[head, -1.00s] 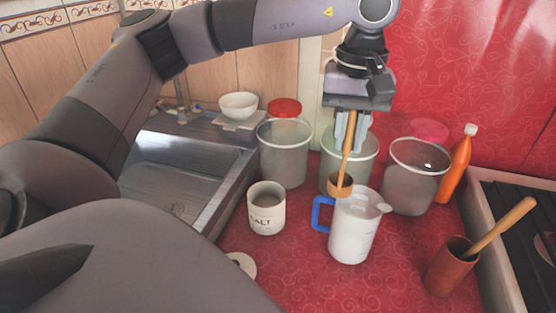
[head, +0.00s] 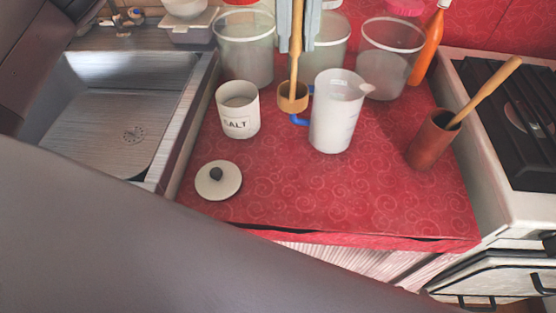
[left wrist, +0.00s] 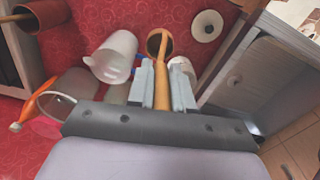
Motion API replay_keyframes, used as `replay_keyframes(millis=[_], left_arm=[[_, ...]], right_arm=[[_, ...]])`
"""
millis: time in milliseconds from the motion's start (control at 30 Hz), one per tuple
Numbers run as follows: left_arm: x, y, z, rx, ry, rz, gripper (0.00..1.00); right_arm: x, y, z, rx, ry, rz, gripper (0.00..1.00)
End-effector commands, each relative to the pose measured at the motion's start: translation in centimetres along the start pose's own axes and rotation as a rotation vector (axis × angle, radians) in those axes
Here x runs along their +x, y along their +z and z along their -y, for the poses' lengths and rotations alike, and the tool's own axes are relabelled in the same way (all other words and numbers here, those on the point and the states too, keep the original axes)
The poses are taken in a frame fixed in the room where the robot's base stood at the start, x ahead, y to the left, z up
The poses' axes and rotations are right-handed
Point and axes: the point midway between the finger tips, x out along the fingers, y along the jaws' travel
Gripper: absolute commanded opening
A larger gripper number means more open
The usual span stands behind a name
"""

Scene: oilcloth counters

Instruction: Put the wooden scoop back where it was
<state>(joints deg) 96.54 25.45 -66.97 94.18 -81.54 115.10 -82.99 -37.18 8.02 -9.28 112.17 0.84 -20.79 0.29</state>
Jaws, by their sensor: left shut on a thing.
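The wooden scoop (head: 293,98) hangs upright, its round cup low and its long handle rising out of the top of the head view. My left gripper (head: 298,25) is shut on the handle; the left wrist view shows the handle between its fingers (left wrist: 163,88) and the scoop's cup (left wrist: 156,43) beyond them. In the head view the cup appears between the salt jar (head: 238,112) and the white pitcher (head: 336,115), overlapping the pitcher's blue handle (head: 300,120). I cannot tell whether it touches the counter. My right gripper is not in view.
The salt jar's lid (head: 218,182) lies on the red counter (head: 310,195). Clear canisters (head: 245,55) and an orange bottle (head: 427,48) stand behind. A brown cup (head: 432,142) holding a wooden stick stands right, near the stove (head: 490,150). A sink (head: 125,115) is left.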

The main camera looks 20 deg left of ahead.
Motion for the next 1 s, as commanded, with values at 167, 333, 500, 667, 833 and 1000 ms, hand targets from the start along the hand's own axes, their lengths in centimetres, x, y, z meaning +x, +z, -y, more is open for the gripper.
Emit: replay_keyframes(millis=[167,333,500,667,833,1000], left_arm=[[3.4,0.1,0.0,0.002,-0.003,0.005,0.00],[7.4,0.1,0.1,0.000,-0.005,0.005,0.00],[11.8,0.1,0.1,0.002,-0.005,0.004,0.00],[14.6,0.1,0.1,0.000,-0.002,0.002,0.00],[15.7,0.1,0.0,0.000,-0.001,0.001,0.00],[17.8,0.1,0.1,0.000,-0.004,0.003,0.00]], right_arm=[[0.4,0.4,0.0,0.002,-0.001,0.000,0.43],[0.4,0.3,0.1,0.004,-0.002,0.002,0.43],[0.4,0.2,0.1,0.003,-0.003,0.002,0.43],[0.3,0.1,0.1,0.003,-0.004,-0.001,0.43],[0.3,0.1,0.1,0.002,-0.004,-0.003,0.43],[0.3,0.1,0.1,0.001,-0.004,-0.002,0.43]])
